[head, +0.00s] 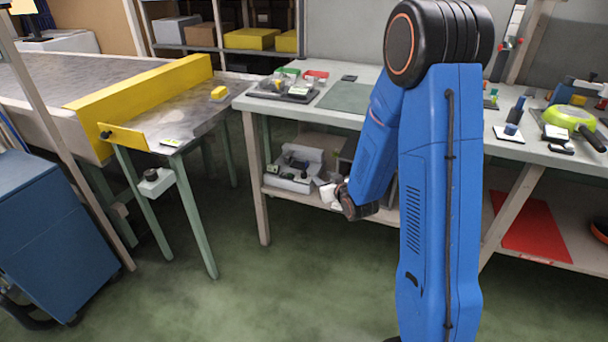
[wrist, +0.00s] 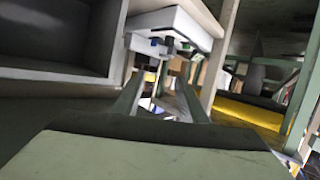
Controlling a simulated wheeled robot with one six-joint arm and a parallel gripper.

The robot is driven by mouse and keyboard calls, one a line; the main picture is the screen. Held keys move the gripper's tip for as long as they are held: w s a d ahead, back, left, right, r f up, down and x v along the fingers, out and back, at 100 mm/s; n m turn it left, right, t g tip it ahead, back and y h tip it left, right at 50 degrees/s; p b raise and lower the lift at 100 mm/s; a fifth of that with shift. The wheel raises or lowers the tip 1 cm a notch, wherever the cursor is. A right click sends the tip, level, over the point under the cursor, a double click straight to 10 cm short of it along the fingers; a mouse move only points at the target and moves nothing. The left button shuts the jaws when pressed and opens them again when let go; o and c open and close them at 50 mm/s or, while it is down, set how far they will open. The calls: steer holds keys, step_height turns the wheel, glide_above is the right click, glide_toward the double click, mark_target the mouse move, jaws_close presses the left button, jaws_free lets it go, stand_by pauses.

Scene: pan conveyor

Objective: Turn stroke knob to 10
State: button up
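A small grey box with a dark round knob (head: 151,174) hangs at the front of the green-legged table at the left in the head view. Another dark knob (head: 107,134) sits on the yellow guard's end plate. I cannot read labels, so I cannot tell which is the stroke knob, nor its setting. My gripper (head: 328,196) is in front of the bench's lower shelf, well to the right of both knobs. In the wrist view its two grey-green fingers (wrist: 164,95) stand apart with nothing held between them.
A blue cabinet (head: 50,235) stands at the lower left. The green floor (head: 255,285) between is clear.

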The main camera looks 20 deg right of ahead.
mark_target(305, 175)
step_height(305, 175, down, 10)
steer(key=t+y, duration=0.2)
steer(key=t, duration=0.1)
steer(key=w+a, duration=0.1)
steer(key=w, duration=0.4)
steer(key=w+a, duration=0.1)
steer(key=w, duration=0.5)
steer(key=w+a, duration=0.1)
steer(key=w, duration=0.5)
steer(key=shift+w+a+r, duration=0.1)
steer(key=shift+r, duration=0.1)
jaws_close()
